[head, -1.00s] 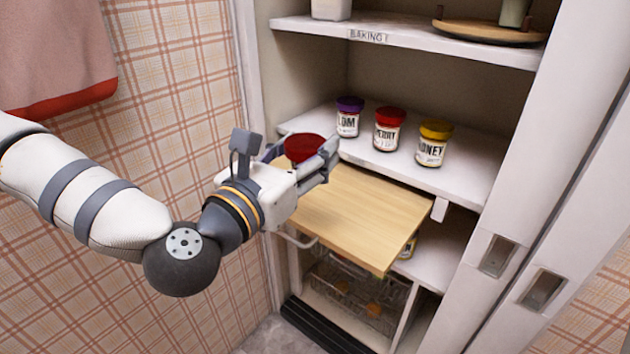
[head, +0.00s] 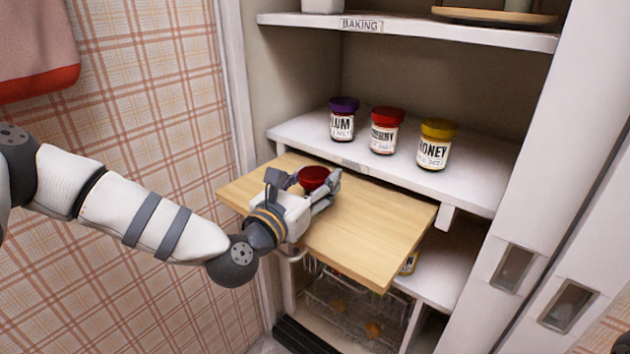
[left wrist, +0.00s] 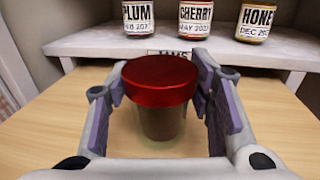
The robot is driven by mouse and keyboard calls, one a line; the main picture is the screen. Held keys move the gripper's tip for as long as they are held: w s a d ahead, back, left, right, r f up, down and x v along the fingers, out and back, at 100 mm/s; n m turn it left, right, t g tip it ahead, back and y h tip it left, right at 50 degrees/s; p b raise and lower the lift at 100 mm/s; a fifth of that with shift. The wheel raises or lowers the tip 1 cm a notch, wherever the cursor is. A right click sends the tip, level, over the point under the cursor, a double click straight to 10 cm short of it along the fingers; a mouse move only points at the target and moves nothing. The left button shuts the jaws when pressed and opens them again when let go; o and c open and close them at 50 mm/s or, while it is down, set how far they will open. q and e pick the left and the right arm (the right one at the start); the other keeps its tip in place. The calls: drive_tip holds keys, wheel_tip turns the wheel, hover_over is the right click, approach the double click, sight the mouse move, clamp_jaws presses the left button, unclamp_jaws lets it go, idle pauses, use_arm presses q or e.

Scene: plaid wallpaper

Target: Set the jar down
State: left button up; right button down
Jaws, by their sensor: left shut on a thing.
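A jar with a red lid (head: 313,177) is between the fingers of my left gripper (head: 315,184), over the pull-out wooden board (head: 375,235). In the left wrist view, the jar (left wrist: 160,85) looks upright, with its glossy red lid toward the camera and its dark body below. The gripper's fingers (left wrist: 161,105) stand on both sides of it, and it is shut on the jar. The jar's base is close to the board (left wrist: 60,110); I cannot tell whether it touches. My right gripper is not in view.
Plum (head: 342,120), cherry (head: 386,130) and honey (head: 435,145) jars stand in a row on the shelf (head: 470,178) behind and above the board. The board's right part is clear. A wire basket (head: 350,305) sits below. Sliding doors (head: 540,220) are at the right.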

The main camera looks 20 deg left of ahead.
use_arm(q)
drive_tip(key=o, duration=1.3)
drive_tip(key=shift+r, duration=0.3)
drive_tip(key=s, duration=0.4)
drive_tip(key=s+a, duration=0.1)
drive_tip(key=s, duration=0.3)
drive_tip(key=s+a, duration=0.1)
drive_tip(key=s, duration=0.3)
drive_tip(key=shift+a+f, duration=0.15)
drive_tip(key=shift+f, duration=0.05)
